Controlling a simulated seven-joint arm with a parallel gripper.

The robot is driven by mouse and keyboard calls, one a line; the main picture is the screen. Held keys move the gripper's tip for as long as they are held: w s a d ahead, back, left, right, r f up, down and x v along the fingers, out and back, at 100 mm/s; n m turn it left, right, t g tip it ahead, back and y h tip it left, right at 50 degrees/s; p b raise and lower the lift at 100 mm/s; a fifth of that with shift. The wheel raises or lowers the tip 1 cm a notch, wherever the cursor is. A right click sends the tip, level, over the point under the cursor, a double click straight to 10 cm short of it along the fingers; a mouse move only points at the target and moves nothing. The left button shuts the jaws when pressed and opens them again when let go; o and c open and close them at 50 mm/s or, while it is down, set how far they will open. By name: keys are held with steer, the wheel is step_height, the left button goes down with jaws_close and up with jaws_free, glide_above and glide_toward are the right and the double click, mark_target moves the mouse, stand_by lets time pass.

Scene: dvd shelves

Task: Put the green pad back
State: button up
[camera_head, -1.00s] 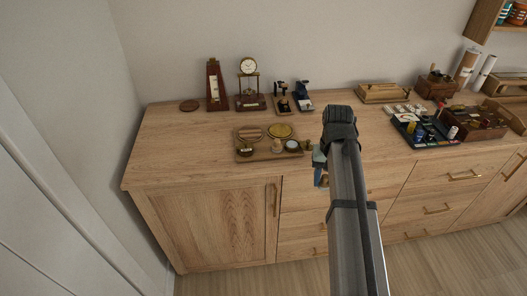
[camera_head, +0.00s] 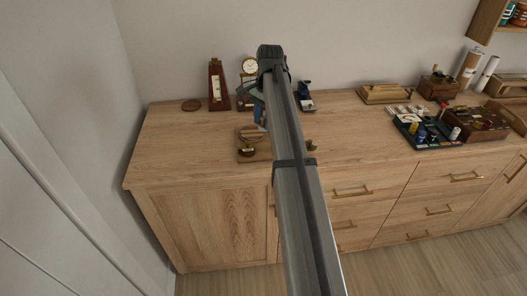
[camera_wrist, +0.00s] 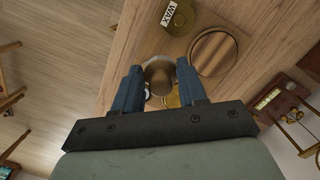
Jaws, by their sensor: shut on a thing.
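My gripper (camera_wrist: 158,80) has two blue fingers shut on a small round brown piece with a paler tan part (camera_wrist: 158,74). No green shows on it, so I cannot tell whether it belongs to the green pad. In the head view my gripper (camera_head: 262,118) hangs over the wooden tray (camera_head: 243,131), and my arm hides much of the tray and what is held.
On the tray are a wax tin (camera_wrist: 177,18) and a wooden disc (camera_wrist: 213,52). A metronome (camera_head: 216,88) and a clock (camera_head: 249,67) stand close behind. A blue-black tool (camera_head: 305,98) stands right of my arm. The counter to the right (camera_head: 350,130) is clear.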

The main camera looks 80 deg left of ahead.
mark_target(262, 151)
steer(key=m, duration=0.4)
steer(key=shift+s, duration=0.15)
steer(key=m, duration=0.3)
steer(key=shift+m+y, duration=0.3)
steer(key=shift+y, duration=0.1)
steer(key=shift+f, duration=4.95)
steer(key=shift+f, duration=0.1)
steer(key=o, duration=1)
steer(key=r, duration=0.4)
steer(key=w+r, duration=0.1)
steer(key=r, duration=0.7)
steer(key=shift+w, duration=0.25)
